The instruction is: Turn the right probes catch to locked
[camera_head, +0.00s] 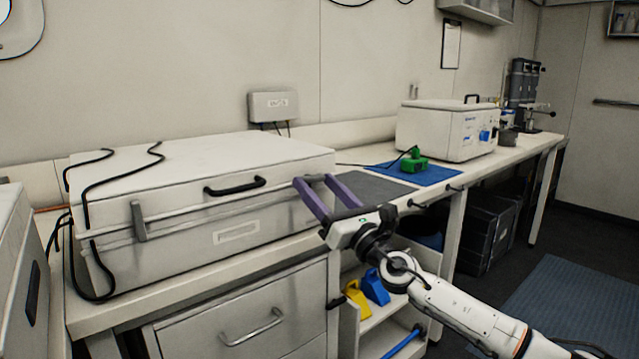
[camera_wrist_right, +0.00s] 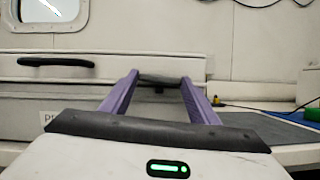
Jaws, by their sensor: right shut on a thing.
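The probes box (camera_head: 190,180) is a large pale chest with a black handle (camera_head: 235,186) on its lid, at the left of the head view. Its front label (camera_head: 236,232) is too blurred to read there. The left catch (camera_head: 138,221) is a grey lever hanging down. The right catch (camera_head: 313,178) is at the box's right front corner. My right gripper (camera_head: 314,181) has its purple fingers on either side of this catch, shut on it. In the right wrist view the catch (camera_wrist_right: 160,79) is a dark bar between the fingertips, lying roughly crosswise. My left gripper is out of view.
A black cable (camera_head: 88,200) runs over the box's left end. A green block (camera_head: 413,162) sits on a blue mat (camera_head: 440,175) to the right, before a white device (camera_head: 445,130). Below my right arm is an open shelf with yellow (camera_head: 357,298) and blue (camera_head: 376,287) items.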

